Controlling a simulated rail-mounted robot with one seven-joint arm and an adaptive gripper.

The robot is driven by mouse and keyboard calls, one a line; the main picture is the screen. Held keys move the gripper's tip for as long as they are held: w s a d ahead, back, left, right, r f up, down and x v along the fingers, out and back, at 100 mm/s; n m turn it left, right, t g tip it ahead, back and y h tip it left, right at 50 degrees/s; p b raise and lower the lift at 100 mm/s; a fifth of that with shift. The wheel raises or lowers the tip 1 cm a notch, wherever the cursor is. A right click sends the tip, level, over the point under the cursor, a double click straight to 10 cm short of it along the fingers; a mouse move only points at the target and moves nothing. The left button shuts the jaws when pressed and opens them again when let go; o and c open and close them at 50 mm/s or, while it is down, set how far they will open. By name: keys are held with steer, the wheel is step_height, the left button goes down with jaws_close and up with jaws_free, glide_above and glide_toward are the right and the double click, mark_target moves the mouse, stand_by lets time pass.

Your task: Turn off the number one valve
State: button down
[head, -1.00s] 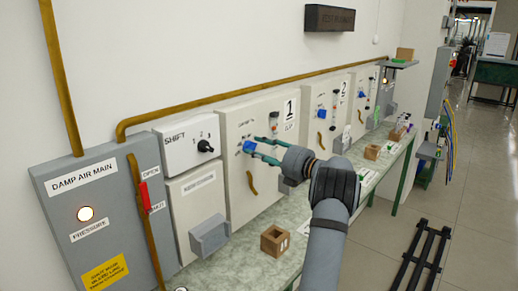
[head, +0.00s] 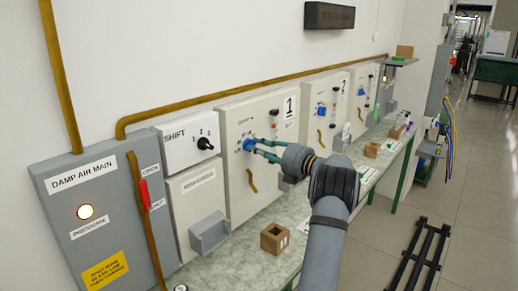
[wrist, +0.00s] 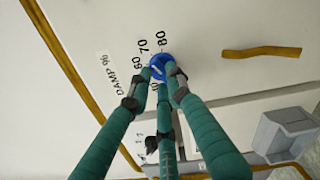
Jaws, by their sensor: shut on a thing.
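The panel marked 1 (head: 232,124) stands on the bench against the wall. It bears a blue knob (head: 248,144), a dark yellow curved handle (head: 251,181) and small indicators. My gripper (head: 256,147) is shut on the blue knob with its green fingers. In the wrist view the blue knob (wrist: 159,64) shows a pale mark and sits beside a printed scale with 60, 70 and 80, labelled DAMP %. The fingers of my gripper (wrist: 160,84) close around its rim and hide part of the scale. The yellow handle (wrist: 262,52) is clear of the fingers.
A SHIFT box (head: 187,140) with a black knob and a grey DAMP AIR MAIN cabinet (head: 101,190) with a red handle stand left. A panel marked 2 (head: 325,90) stands right. A small brown box (head: 274,238) sits on the bench.

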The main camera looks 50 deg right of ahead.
steer(key=shift+f+n+b, duration=0.1)
steer(key=shift+n+b, duration=0.2)
steer(key=shift+d+f+n+b, duration=0.15)
steer(key=shift+n+b, duration=2.65)
steer(key=shift+n, duration=2.4)
steer(key=shift+a+f+n+b, duration=0.15)
steer(key=shift+n+b, duration=2.7)
steer(key=shift+n, duration=2.35)
steer(key=shift+d+f+n+b, duration=0.15)
steer(key=shift+n+b, duration=2.65)
steer(key=shift+n, duration=2.4)
steer(key=c, duration=1.6)
jaws_free()
steer(key=shift+c, duration=0.2)
